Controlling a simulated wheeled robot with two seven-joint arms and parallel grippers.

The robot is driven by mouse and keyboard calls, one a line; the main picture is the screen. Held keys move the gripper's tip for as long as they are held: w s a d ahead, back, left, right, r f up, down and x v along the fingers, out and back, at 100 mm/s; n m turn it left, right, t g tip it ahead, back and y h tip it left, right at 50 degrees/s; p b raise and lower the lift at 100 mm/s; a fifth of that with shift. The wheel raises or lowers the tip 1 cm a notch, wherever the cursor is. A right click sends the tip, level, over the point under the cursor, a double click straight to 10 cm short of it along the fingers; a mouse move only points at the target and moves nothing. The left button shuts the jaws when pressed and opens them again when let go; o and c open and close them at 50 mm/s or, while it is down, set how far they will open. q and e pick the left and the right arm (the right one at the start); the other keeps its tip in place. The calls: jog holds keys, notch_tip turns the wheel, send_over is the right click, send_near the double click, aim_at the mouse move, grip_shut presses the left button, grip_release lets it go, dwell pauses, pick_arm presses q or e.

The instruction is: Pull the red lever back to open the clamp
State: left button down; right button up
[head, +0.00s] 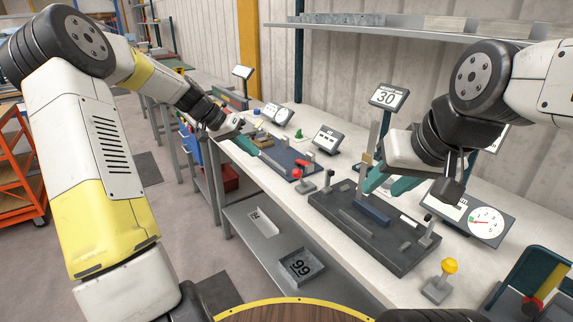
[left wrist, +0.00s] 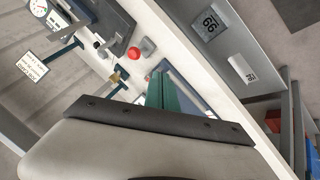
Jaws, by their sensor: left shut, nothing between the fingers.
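A short red lever (head: 308,157) shows at the right end of a dark blue fixture plate (head: 284,161) on the bench in the head view. Small metal parts sit on the plate's far-left half; which of them is the clamp is too small to tell. My left gripper (head: 245,143) is shut and empty beside that half, apart from the lever.
A red round knob (head: 298,174) stands on a small base in front of the lever; it also shows in the left wrist view (left wrist: 134,53).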

dwell(0.3)
pick_arm(q)
send_near(300, 179)
jog(key=w+a+f, duration=0.2)
jog(key=f, duration=0.1)
jog(key=w+a+f, duration=0.1)
jog(key=shift+w+f, duration=0.3)
jog(key=shift+s+d+r, duration=0.15)
jog(key=shift+s+d, duration=0.05)
jog(key=shift+d, duration=0.4)
jog(key=shift+s+d+r, duration=0.1)
jog(key=shift+s+d, duration=0.1)
jog(key=shift+d, duration=0.4)
jog(key=shift+s+d, duration=0.15)
jog(key=shift+d, duration=0.45)
jog(key=shift+r, duration=0.15)
